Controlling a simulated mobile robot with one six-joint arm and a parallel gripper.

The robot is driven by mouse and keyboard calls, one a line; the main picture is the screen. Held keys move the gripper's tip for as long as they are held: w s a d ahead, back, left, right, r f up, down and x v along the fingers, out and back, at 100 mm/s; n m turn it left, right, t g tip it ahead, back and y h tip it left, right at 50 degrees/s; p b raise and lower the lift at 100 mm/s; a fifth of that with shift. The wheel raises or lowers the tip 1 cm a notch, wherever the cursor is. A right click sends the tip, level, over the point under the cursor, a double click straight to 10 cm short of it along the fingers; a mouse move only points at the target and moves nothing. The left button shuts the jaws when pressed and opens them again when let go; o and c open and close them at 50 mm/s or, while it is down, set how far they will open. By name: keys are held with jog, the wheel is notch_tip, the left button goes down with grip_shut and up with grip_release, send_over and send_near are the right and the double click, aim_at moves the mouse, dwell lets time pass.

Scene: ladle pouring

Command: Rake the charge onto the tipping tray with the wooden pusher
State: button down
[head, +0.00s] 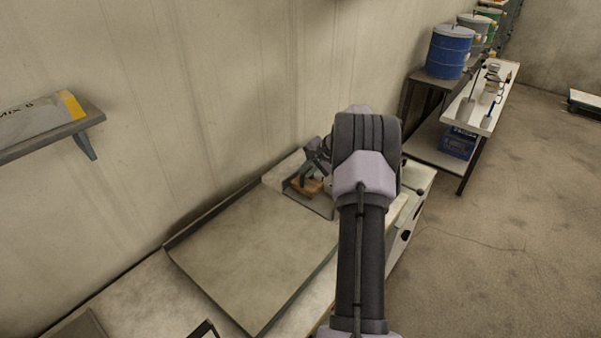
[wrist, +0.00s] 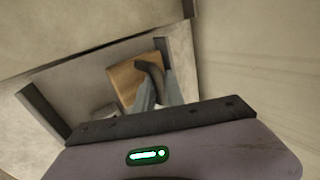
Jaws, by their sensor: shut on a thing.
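The wooden pusher (head: 307,187) is a small tan block with a dark curved handle, best seen in the wrist view (wrist: 124,82). My gripper (head: 313,172) is shut on its handle; the grey fingers (wrist: 158,90) show on either side of it. The pusher is over a small grey recessed tray (head: 318,206) at the far end of a wide, shallow, rimmed tray (head: 255,240). I cannot tell which is the tipping tray, or whether the pusher touches the surface. A small pale grey piece (wrist: 106,111) lies beside the pusher; I cannot tell if it is the charge.
A wall runs close behind the bench. A shelf (head: 50,138) with a bag (head: 40,118) juts out at the left. A white cabinet (head: 405,225) stands right of my arm. Farther right are a blue drum (head: 449,52) and a white table (head: 485,110) with tools. The wide tray looks bare.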

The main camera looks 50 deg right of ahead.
jog(key=d+p, duration=0.1)
jog(key=d, duration=0.2)
jog(key=shift+w+r, duration=0.1)
jog(key=shift+d, duration=0.1)
jog(key=shift+a+b, duration=0.6)
jog(key=shift+a, duration=0.35)
jog(key=r+p, duration=0.1)
jog(key=r, duration=0.2)
jog(key=r+p, duration=0.1)
jog(key=r, duration=0.1)
jog(key=shift+a+p, duration=0.3)
jog(key=shift+p, duration=0.05)
jog(key=shift+a+r+p, duration=0.15)
jog(key=shift+r+p, duration=0.25)
jog(key=shift+r, duration=0.5)
